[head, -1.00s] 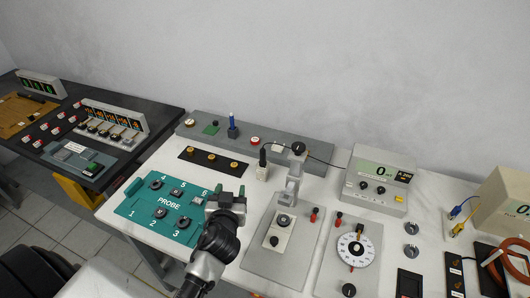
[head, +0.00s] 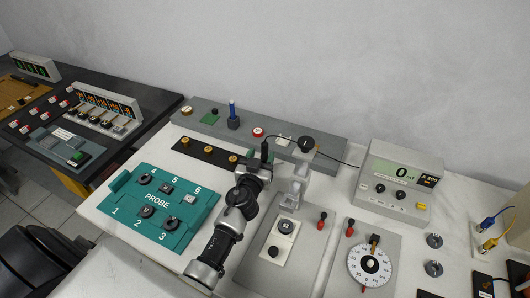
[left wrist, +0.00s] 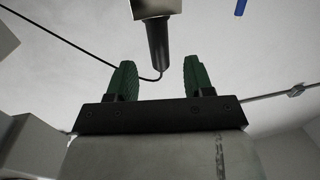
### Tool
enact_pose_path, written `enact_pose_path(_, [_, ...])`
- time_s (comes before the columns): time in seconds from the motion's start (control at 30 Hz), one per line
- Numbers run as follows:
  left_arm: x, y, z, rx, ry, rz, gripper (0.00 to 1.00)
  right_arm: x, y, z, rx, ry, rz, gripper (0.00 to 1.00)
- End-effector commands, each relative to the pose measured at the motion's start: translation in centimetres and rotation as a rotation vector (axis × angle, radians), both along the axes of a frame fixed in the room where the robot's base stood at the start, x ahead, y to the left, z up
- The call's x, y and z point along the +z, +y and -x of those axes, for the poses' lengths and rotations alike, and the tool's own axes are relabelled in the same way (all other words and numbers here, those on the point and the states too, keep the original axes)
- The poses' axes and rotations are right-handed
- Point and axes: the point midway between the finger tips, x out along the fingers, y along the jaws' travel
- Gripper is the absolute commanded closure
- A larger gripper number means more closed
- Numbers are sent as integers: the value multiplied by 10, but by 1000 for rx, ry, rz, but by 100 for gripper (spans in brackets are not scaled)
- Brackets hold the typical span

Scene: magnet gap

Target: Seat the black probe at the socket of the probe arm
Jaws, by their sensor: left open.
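The black probe (head: 265,151) shows upright behind my left gripper (head: 259,168) in the head view, its cable running right. In the left wrist view the probe (left wrist: 158,42) extends from a beige holder (left wrist: 155,9), with its cabled end toward the gap between the green fingers of my left gripper (left wrist: 159,76). The fingers are open, one on each side of the probe's line, and do not appear to touch it. The probe arm (head: 294,184) stands just right of the gripper, with a dark round part (head: 305,145) at its top. Its socket is not clearly visible.
A teal probe tray (head: 122,196) with numbered places lies left of my arm. A black strip with brass knobs (head: 208,150) lies behind it.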

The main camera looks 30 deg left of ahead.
Motion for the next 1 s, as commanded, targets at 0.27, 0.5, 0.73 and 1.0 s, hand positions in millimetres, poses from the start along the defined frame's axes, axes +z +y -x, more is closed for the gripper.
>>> enact_pose_path(0.27, [-1,9,-38,1,-1,-1,48,0,1,-18,0,-30,-2,100])
enact_pose_path(0.5, [-1,10,-43,1,0,0,48,0,0,-12,0,-21,-2,100])
enact_pose_path(0.73, [-1,10,-43,1,0,0,71,-1,-1,-6,1,-11,0,100])
enact_pose_path(1.0, [-1,9,-43,1,0,0,100,-1,-1,-6,1,-11,1,100])
